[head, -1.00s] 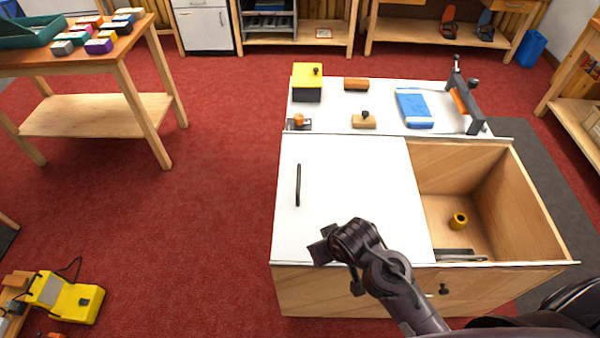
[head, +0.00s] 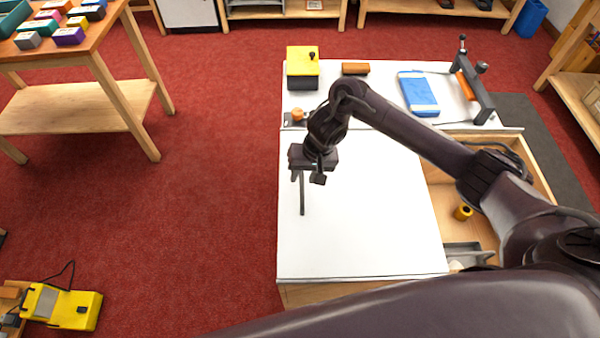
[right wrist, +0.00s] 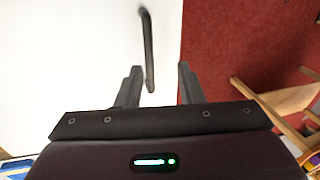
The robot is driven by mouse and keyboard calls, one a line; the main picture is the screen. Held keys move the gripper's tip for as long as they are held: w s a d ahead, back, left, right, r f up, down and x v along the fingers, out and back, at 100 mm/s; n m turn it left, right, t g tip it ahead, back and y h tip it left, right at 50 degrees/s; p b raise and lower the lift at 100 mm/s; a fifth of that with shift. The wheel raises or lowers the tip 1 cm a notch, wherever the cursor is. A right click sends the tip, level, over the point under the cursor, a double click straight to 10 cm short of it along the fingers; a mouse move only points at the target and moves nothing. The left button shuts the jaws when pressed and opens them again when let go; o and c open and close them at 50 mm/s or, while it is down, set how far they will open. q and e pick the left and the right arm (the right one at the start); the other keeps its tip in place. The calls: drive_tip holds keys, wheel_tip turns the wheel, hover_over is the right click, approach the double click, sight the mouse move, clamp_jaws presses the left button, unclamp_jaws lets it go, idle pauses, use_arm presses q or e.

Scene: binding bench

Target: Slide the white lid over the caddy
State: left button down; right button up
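The white lid (head: 360,235) lies flat over the left part of the wooden caddy (head: 540,180). The caddy's right part is open, with a yellow roll (head: 463,212) inside. The lid's dark bar handle (head: 302,195) stands near its left edge. My right gripper (head: 308,176) is over the far end of the handle. In the right wrist view the gripper (right wrist: 158,85) has its fingers apart, with the handle (right wrist: 148,45) ahead between them, nearer the left finger; I see no grip on it. My left gripper is not in view.
Behind the lid, the white top holds a yellow box (head: 303,68), an orange block (head: 355,69), a blue packet (head: 418,92) and a dark clamp frame (head: 474,88). A wooden table (head: 80,90) stands further left.

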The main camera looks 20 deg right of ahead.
sight(303, 190)
drive_tip(key=shift+m, duration=0.4)
drive_tip(key=f, duration=0.6)
drive_tip(key=shift+w+d, duration=0.2)
drive_tip(key=shift+w, duration=0.05)
drive_tip(key=shift+a+f+b, duration=0.1)
drive_tip(key=shift+f+b, duration=0.2)
drive_tip(key=shift+f, duration=0.15)
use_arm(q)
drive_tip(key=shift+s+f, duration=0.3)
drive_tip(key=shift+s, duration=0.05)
use_arm(e)
clamp_jaws()
